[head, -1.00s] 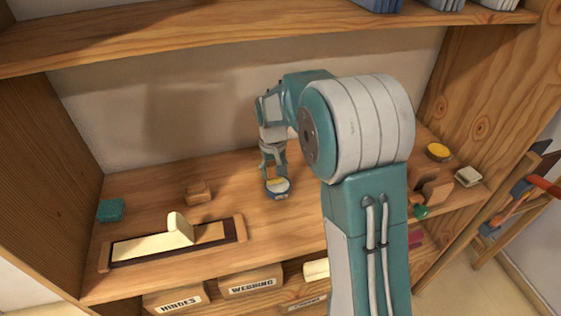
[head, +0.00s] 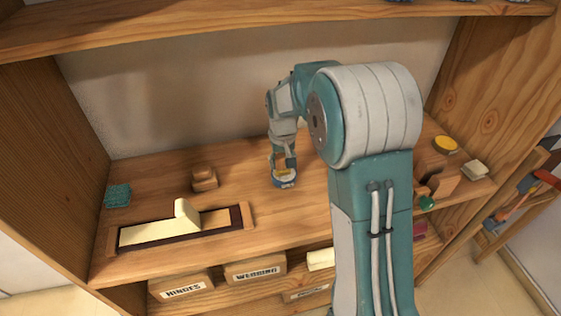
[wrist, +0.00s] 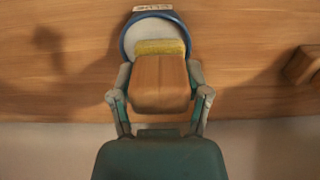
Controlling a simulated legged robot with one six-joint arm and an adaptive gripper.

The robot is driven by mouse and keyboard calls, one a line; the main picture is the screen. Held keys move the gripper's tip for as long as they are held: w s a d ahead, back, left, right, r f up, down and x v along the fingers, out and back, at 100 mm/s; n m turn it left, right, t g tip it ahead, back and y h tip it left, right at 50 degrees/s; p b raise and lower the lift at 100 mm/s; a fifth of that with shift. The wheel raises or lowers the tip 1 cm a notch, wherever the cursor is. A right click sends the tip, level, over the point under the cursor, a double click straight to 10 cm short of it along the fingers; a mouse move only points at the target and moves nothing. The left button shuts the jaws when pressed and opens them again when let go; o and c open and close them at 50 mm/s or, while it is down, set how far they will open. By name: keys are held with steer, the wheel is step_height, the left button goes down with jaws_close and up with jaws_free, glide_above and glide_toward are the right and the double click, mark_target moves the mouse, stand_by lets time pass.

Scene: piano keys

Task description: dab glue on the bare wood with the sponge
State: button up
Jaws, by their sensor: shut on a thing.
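My gripper (head: 284,160) is shut on a wooden block with a yellow sponge (wrist: 160,47) on its end. In the wrist view the block sits between both fingers (wrist: 162,98). The sponge is over the pale inside of a blue-rimmed glue dish (wrist: 160,24); I cannot tell whether it touches. The dish also shows in the head view (head: 284,183), partly hidden by my gripper. To the left lies a wooden-ended tray (head: 112,241) with cream key surface, a dark strip and a brown bare wood patch (head: 215,219). A cream piece (head: 186,212) stands up on it.
A teal block (head: 117,195) and a brown wooden block (head: 204,179) stand behind the tray. A yellow round tin (head: 445,144), a cream block (head: 475,169) and wooden blocks are at the right. An upper shelf (head: 250,22) overhangs. Shelf between tray and dish is clear.

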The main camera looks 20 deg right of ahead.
mark_target(284, 154)
steer(key=shift+d+f, duration=0.15)
steer(key=shift+d, duration=0.4)
steer(key=shift+a+f, duration=0.15)
steer(key=shift+a, duration=0.4)
steer(key=shift+d+f, duration=0.1)
steer(key=shift+d, duration=0.25)
steer(key=shift+a+f, duration=0.1)
steer(key=shift+a, duration=0.05)
steer(key=shift+r, duration=3.55)
